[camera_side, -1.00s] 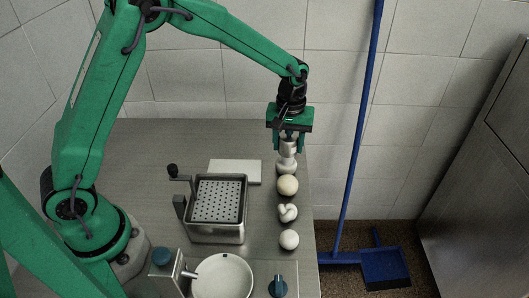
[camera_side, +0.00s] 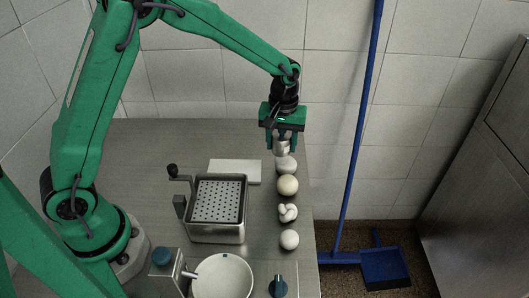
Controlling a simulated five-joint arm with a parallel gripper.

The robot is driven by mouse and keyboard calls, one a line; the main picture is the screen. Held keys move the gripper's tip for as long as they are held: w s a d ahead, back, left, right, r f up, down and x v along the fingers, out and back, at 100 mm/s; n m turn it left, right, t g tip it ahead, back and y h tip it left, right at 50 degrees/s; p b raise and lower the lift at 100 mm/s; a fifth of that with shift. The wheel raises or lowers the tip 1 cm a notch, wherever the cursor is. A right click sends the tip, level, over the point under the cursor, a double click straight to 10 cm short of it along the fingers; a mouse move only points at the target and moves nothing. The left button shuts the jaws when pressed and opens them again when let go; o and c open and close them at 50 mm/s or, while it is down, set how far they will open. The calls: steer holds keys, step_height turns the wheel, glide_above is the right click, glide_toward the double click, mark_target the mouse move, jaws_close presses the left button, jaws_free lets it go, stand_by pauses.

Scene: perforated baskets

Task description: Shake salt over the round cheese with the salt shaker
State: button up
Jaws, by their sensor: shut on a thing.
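My gripper (camera_side: 283,140) is shut on the salt shaker (camera_side: 282,149), a small light metallic cylinder, at the far end of a row of cheeses. The shaker is roughly upright, its upper part hidden between the fingers. Just below it in the picture is a pale rounded cheese (camera_side: 286,166); I cannot tell whether they touch. Nearer the camera come a cream round cheese (camera_side: 288,186), a white knotted cheese (camera_side: 288,213) and a smooth white round cheese (camera_side: 289,240). Several of these are round.
Left of the row stands a steel perforated basket (camera_side: 218,202) with a crank (camera_side: 173,171). A white board (camera_side: 236,170) lies behind it. A white bowl (camera_side: 222,276) and blue knob (camera_side: 278,286) are in front. The table's right edge is close to the cheeses.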

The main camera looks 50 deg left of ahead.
steer(key=shift+w+d, duration=0.5)
steer(key=shift+d, duration=0.2)
steer(key=shift+w+d, duration=0.45)
steer(key=shift+d, duration=0.2)
steer(key=shift+a, duration=0.1)
steer(key=shift+s+a, duration=0.95)
steer(key=shift+a, duration=0.3)
steer(key=shift+d, duration=0.1)
steer(key=shift+w+d, duration=0.95)
steer(key=shift+d, duration=0.3)
steer(key=shift+s+a, duration=0.5)
steer(key=shift+a, duration=0.2)
steer(key=shift+s+a, duration=0.45)
steer(key=shift+a, duration=0.2)
steer(key=shift+r, duration=2.5)
